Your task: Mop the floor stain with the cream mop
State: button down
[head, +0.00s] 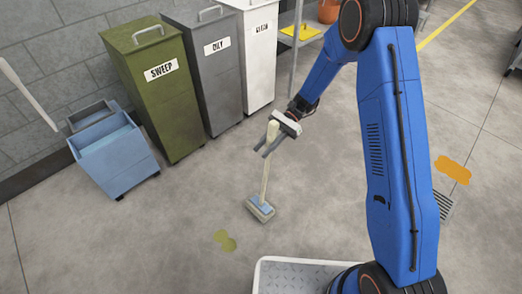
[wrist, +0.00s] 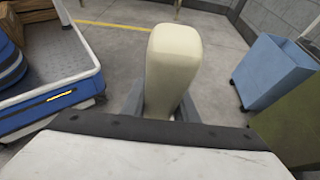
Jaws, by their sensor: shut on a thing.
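My gripper (head: 271,147) is shut on the upper handle of the cream mop (head: 264,180) and holds it nearly upright. The mop head (head: 260,209), cream with a blue-grey top, is at or just above the floor; I cannot tell whether it touches. An olive-yellow floor stain (head: 224,240) lies to the left of and nearer than the mop head, apart from it. In the wrist view the cream handle top (wrist: 174,55) stands between my gripper's fingers (wrist: 160,103). The mop head is hidden there.
A blue wheeled bucket (head: 117,158) stands at left, beside bins marked SWEEP (head: 160,100), OILY (head: 208,75) and a white one (head: 256,60). An orange patch (head: 453,170) and a floor grate (head: 443,206) lie at right. The floor around the stain is clear.

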jog(key=shift+w+d+f, duration=0.35)
jog(key=shift+w, duration=0.05)
jog(key=shift+s, duration=0.1)
jog(key=s+d+r, duration=0.7)
jog(key=d+r, duration=0.2)
jog(key=shift+s+h, duration=0.3)
dwell(1.2)
dwell(0.4)
